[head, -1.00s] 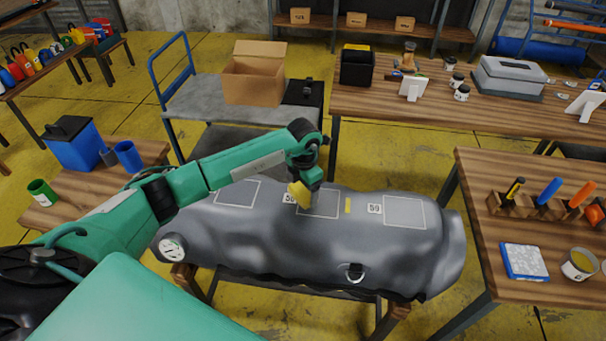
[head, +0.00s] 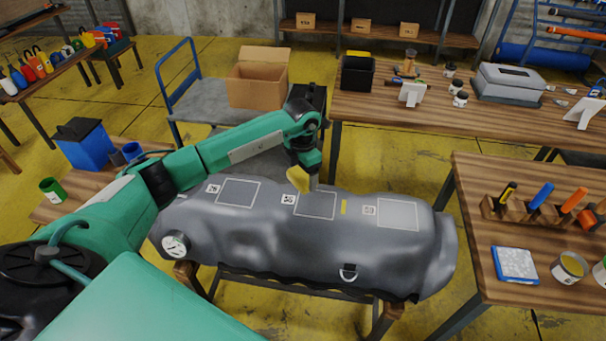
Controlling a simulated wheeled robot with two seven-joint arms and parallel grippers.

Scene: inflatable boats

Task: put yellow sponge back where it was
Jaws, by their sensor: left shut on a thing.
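The yellow sponge (head: 298,180) is held in my left gripper (head: 304,173), just above the grey inflatable tube (head: 290,245). The gripper points down and is shut on the sponge, whose lower end is close to the middle outlined patch (head: 316,205). I cannot tell whether the sponge touches the tube. Outlined patches also show at the left (head: 239,193) and at the right, by the label 59 (head: 398,214). A small yellow strip (head: 344,207) lies on the tube between the middle and right patches. My right gripper is out of view.
The right table (head: 480,220) carries a tool holder, a blue-edged white pad (head: 516,264) and an open can (head: 569,268). A black box with a yellow top (head: 357,72) stands on the back table. A cart with a cardboard box (head: 257,85) stands behind my arm.

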